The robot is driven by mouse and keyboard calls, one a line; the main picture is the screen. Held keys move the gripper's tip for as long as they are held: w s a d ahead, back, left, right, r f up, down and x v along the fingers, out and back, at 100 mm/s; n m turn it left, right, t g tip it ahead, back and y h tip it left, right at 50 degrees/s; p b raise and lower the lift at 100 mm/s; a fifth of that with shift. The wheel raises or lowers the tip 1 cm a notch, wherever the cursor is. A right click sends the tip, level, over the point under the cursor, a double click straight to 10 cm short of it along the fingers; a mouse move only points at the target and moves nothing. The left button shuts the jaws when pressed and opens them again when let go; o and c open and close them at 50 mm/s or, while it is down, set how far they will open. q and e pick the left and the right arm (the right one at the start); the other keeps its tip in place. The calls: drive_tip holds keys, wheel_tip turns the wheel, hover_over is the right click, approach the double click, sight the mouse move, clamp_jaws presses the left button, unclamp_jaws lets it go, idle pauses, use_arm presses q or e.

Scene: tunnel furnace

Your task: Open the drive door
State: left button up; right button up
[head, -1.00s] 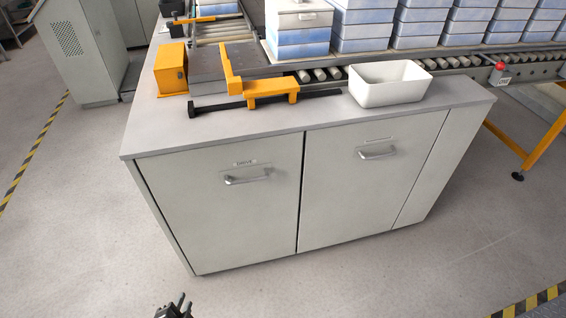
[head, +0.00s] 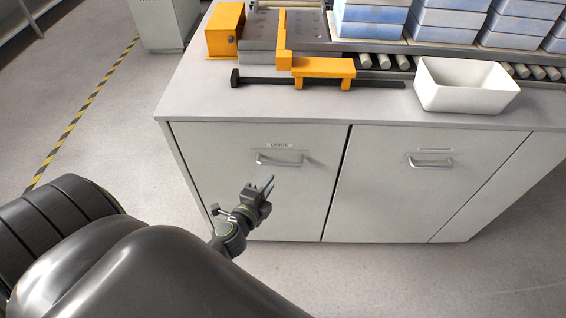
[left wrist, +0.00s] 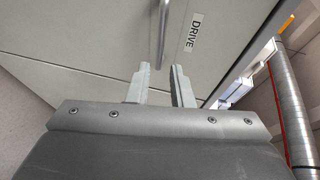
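The drive door (head: 225,190) is the left door of the grey cabinet and looks closed. Its bar handle (head: 279,161) sits near the top, under a small label (head: 279,145). In the left wrist view the label (left wrist: 194,32) reads DRIVE, and the handle (left wrist: 161,28) runs up from between the fingers. My left gripper (head: 267,184) is in front of the door, just below the handle in the head view. Its two fingers (left wrist: 160,84) are apart with nothing between them; the handle lies beyond their tips. My right gripper is not in view.
A second door (head: 410,195) with its own handle (head: 430,162) is to the right. On the countertop (head: 330,108) are a white bin (head: 465,88) and an orange clamp fixture (head: 322,68).

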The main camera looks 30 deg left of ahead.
sight(282, 164)
use_arm(q)
drive_tip(key=x, duration=1)
drive_tip(key=shift+b, duration=0.35)
drive_tip(key=shift+c, duration=0.3)
clamp_jaws()
